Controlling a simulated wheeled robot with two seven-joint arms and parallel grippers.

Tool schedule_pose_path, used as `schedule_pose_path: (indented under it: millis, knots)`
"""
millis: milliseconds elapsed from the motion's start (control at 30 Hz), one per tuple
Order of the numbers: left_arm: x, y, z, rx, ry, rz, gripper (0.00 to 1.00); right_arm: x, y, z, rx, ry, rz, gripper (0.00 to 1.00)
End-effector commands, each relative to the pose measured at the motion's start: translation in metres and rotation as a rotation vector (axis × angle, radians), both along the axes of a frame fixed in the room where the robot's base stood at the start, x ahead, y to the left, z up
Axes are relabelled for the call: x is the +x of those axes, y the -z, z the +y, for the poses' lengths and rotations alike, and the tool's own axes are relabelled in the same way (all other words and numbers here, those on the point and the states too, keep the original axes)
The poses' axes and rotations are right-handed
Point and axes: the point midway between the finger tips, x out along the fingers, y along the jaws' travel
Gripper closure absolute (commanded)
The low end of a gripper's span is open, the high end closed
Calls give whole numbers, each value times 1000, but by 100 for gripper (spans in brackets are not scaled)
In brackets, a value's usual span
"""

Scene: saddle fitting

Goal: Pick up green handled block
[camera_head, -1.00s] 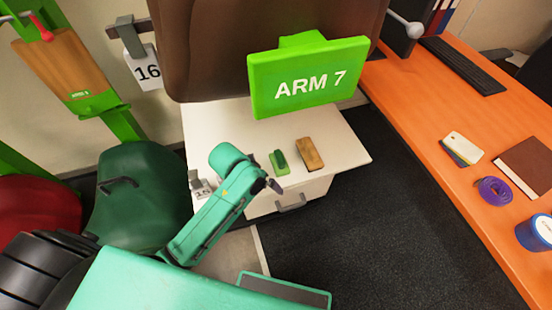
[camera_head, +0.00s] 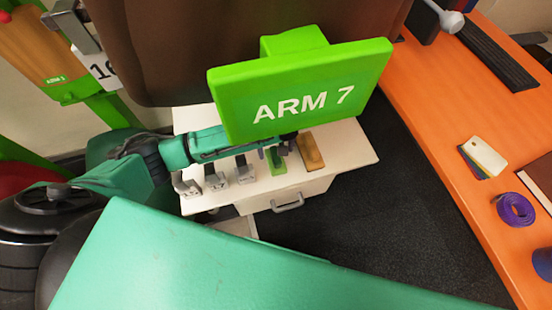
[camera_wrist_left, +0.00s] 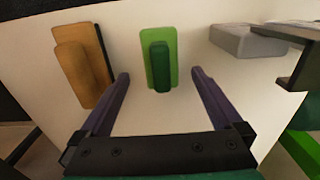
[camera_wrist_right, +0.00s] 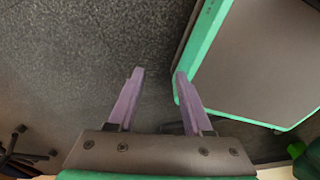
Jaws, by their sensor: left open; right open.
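The green handled block (camera_head: 279,167) lies on the white cabinet top, a light green base with a darker green handle. In the left wrist view the green handled block (camera_wrist_left: 159,58) sits ahead of and between the fingertips, apart from them. My left gripper (camera_head: 276,152) is over the cabinet top at the block, partly hidden by the green ARM 7 sign; in its wrist view the left gripper (camera_wrist_left: 159,74) is open and empty. My right gripper (camera_wrist_right: 158,73) is open and empty above the dark carpet; it is not clear in the head view.
A tan handled block (camera_head: 311,152) lies right of the green one. Several grey handled blocks (camera_head: 214,179) stand to its left. The green ARM 7 sign (camera_head: 300,92) hangs over the cabinet top (camera_head: 350,150). An orange desk (camera_head: 430,110) is at the right.

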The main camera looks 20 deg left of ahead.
Motion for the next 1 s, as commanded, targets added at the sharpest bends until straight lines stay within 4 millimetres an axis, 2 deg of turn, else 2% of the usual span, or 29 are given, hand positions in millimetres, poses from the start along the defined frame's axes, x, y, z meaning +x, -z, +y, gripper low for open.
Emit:
schedule_pose_path:
  millis: [100, 200, 433, 467, 600, 700, 900, 1000]
  knots:
    - [0, 25, 2, 3, 0, 3, 0, 12, 3, 1, 2, 0, -20, 50]
    - [0, 41, 1, 1, 0, 2, 0, 15, 5, 2, 4, 0, -26, 50]
    - [0, 45, 1, 0, 2, 0, 0, 15, 5, 3, 4, 0, -25, 50]
    - [0, 45, 1, 1, 2, 1, 4, 15, 5, 3, 5, 0, -24, 50]
    - [0, 45, 1, 0, 2, 0, 57, 13, 5, 4, 6, 0, -22, 50]
    - [0, 45, 1, 0, 2, 0, 90, 12, 5, 4, 6, 0, -19, 50]
    - [0, 43, 1, 0, 2, 0, 90, 11, 5, 4, 6, 0, -18, 50]
    - [0, 32, 0, -2, 2, -2, 90, 11, 2, 4, 6, 0, -18, 50]
